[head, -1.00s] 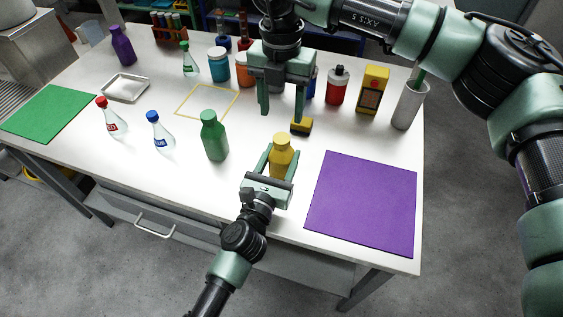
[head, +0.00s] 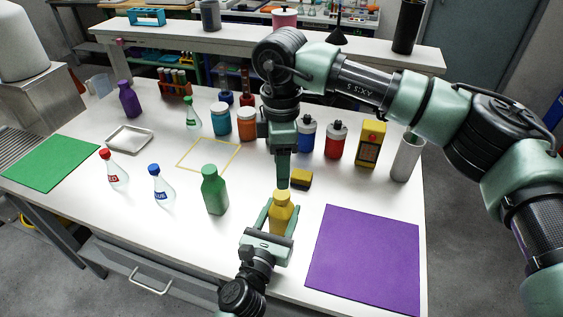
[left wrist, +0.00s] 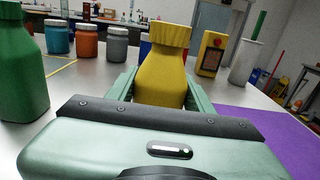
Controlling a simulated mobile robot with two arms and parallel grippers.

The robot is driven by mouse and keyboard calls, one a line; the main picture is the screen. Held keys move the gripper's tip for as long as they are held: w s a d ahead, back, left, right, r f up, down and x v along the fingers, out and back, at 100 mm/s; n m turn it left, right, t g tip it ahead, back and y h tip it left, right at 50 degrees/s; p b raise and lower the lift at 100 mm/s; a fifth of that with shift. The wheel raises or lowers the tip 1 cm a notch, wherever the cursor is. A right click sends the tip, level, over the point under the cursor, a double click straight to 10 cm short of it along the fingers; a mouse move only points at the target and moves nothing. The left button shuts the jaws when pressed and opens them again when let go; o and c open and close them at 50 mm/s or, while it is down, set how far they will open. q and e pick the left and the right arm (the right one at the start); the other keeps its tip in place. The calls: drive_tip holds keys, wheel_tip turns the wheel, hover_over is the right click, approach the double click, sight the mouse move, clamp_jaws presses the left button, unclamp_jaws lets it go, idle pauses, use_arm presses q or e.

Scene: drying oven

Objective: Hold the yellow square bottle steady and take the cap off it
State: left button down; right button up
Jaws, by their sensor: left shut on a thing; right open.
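The yellow square bottle (head: 281,217) stands upright on the table with its yellow cap (head: 282,195) on. My left gripper (head: 280,218) is shut on the bottle's body from the near side; the left wrist view also shows the bottle (left wrist: 160,80) between the fingers, with its cap (left wrist: 168,34) above them. My right gripper (head: 283,183) points down just above the cap, its fingers seen nearly edge-on, so the gap between them is hidden. It is not visibly holding anything.
A green bottle (head: 214,190) stands left of the yellow one and a purple mat (head: 365,260) lies to the right. A yellow-and-black block (head: 301,179) lies just behind. Jars, red and blue bottles and a yellow box (head: 370,143) stand farther back.

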sight(282, 193)
wheel_tip(282, 193, down, 8)
drive_tip(key=shift+r, duration=0.2)
clamp_jaws()
idle(0.4)
